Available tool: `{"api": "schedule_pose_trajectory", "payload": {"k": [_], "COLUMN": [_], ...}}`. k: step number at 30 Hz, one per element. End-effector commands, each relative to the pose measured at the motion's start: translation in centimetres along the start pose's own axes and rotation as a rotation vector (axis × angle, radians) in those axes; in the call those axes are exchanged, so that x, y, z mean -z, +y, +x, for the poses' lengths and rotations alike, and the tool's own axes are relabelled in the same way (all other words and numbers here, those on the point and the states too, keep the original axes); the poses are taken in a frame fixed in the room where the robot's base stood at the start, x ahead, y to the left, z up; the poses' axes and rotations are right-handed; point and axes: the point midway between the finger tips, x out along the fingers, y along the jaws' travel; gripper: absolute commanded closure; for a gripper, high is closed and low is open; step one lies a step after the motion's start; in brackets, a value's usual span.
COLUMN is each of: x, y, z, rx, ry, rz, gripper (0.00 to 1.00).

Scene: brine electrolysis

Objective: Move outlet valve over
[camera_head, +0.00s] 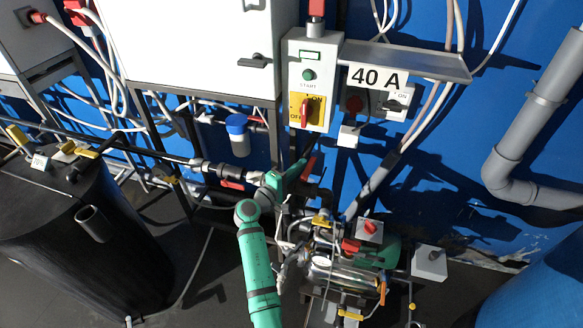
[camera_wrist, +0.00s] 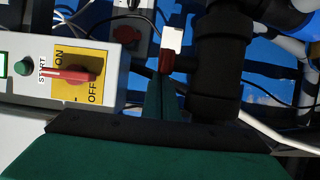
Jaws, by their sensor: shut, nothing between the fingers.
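My gripper (camera_wrist: 163,88) is shut and empty in the wrist view, its dark green fingers pointing up the picture. A short red part (camera_wrist: 166,63) shows right at the fingertips; I cannot tell whether they touch. A thick black pipe fitting (camera_wrist: 213,75) stands just right of the fingers. In the head view my gripper (camera_head: 309,163) is beside a red handle (camera_head: 308,172) on dark pipework below the control box. Another red handle (camera_head: 232,185) is on the pipe to the left. I cannot tell which of these is the outlet valve; my arm hides part of the pipework.
The control box (camera_head: 302,84) with a red switch is close above my gripper. A blue-capped filter (camera_head: 237,124) hangs to the left. A black tank (camera_head: 78,250) stands at left. A pump with a shiny body (camera_head: 345,272) is low at right, among hoses.

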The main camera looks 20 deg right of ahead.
Motion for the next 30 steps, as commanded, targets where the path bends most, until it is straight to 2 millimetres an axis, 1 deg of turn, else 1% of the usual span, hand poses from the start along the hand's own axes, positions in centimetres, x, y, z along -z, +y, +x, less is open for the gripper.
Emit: {"api": "schedule_pose_trajectory", "payload": {"k": [1,6,18,30], "x": [-0.7,-1.9,-3.3,-3.9], "y": [-0.1,-0.1,-0.1,-0.1], "z": [0.5,1.6,2.5,2.8], "rx": [0.001,0.001,0.0,0.001], "ry": [-0.008,-0.018,-0.018,-0.023], "rz": [0.0,-0.001,-0.001,0.0], "gripper": [1.0,1.0,1.0,1.0]}}
